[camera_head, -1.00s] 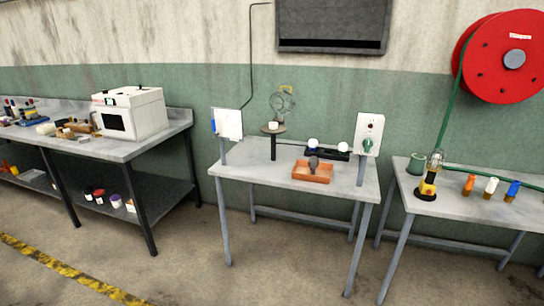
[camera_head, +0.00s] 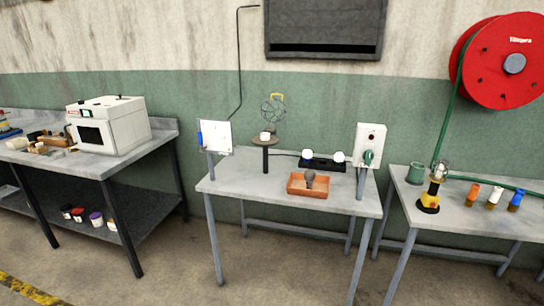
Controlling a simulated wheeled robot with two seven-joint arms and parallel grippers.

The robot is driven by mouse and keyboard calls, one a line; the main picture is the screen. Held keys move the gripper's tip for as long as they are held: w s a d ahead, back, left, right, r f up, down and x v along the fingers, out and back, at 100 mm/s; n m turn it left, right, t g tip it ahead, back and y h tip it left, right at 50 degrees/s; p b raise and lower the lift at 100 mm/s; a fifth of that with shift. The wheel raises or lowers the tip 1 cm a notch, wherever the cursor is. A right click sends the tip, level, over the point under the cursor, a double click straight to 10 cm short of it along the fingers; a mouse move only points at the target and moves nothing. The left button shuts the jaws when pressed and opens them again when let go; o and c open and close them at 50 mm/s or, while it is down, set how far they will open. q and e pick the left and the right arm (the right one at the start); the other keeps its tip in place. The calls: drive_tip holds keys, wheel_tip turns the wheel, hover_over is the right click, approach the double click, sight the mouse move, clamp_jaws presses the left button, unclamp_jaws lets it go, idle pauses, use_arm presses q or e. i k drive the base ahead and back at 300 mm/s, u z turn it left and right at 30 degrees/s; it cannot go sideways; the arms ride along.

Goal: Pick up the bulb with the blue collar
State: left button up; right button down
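Two pale round bulbs sit on a black holder at the back of the middle table: a left bulb (camera_head: 307,154) with a bluish tint and a right bulb (camera_head: 338,156) that looks plain white. They are too small to be sure of the collar colours. A dark grey bulb-shaped thing (camera_head: 310,178) stands in an orange tray (camera_head: 293,190) in front of them. Neither of my grippers is in view.
The middle table (camera_head: 240,185) also bears a round stand (camera_head: 265,141), a white panel (camera_head: 217,136) and a switch box (camera_head: 370,138). The right table holds a yellow-and-black lamp (camera_head: 430,198) and small orange, white and blue items. A white oven (camera_head: 110,125) stands left.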

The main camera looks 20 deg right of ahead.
sight(307, 154)
drive_tip(key=u, duration=0.15)
drive_tip(key=i, duration=0.9)
drive_tip(key=z, duration=1.05)
drive_tip(key=i, duration=0.6)
drive_tip(key=z, duration=0.6)
